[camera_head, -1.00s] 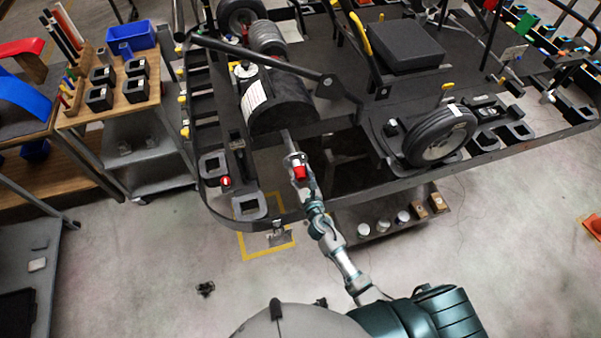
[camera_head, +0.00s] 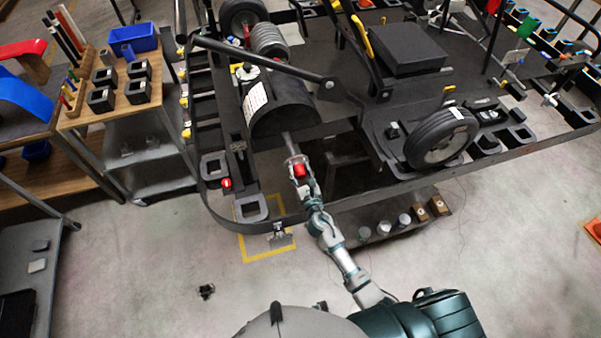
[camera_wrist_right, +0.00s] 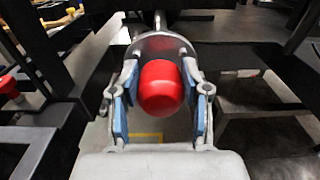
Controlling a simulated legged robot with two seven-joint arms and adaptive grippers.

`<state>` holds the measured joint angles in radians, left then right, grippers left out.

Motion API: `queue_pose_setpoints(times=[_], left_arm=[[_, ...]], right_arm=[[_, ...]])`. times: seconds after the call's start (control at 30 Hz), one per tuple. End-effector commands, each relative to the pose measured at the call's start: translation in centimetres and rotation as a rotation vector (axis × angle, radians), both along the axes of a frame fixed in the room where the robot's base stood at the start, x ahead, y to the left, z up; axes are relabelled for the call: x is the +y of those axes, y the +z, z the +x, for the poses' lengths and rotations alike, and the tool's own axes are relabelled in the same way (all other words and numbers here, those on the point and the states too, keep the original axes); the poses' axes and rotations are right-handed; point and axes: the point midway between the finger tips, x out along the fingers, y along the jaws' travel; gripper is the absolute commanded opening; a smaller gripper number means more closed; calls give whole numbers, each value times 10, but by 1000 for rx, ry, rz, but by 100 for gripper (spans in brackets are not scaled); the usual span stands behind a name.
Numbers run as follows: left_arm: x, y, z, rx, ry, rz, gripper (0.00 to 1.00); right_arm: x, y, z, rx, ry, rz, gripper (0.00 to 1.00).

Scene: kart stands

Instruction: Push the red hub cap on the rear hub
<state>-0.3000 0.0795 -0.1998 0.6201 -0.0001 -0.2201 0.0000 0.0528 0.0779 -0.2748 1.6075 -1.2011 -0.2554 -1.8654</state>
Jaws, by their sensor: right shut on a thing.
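The red hub cap (camera_head: 300,170) is between the fingers of my right gripper (camera_head: 301,176). The right wrist view shows the red cap (camera_wrist_right: 160,88) with a blue-padded finger on each side, and the gripper (camera_wrist_right: 160,100) is shut on it. Directly behind the cap is the grey round rear hub (camera_wrist_right: 163,45), on a metal axle running away from me. In the head view the axle (camera_head: 290,143) sticks out below the black cylinder toward the cap. The cap hides the hub's centre, so I cannot tell whether they touch. My left gripper is not in view.
The kart stand's dark frame rail (camera_head: 390,190) runs around the hub area. A black wheel (camera_head: 440,140) lies on the stand to the right, and a black cylinder (camera_head: 280,108) is just beyond the axle. A red knob (camera_head: 226,184) is at left. Open floor lies in front.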

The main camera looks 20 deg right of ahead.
Motion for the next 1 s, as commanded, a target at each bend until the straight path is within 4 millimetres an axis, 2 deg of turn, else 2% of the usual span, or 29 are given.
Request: queue_pose_setpoints(times=[0.47,0.5,0.6,0.87,1.0], left_arm=[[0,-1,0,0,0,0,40],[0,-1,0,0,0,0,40],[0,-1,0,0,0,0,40],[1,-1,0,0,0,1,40],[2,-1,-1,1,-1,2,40]], right_arm=[[0,0,12,-1,0,0,5],[0,0,12,-1,0,1,51],[0,0,12,-1,0,1,76],[0,0,12,-1,0,0,76],[0,0,5,0,0,-1,76]])
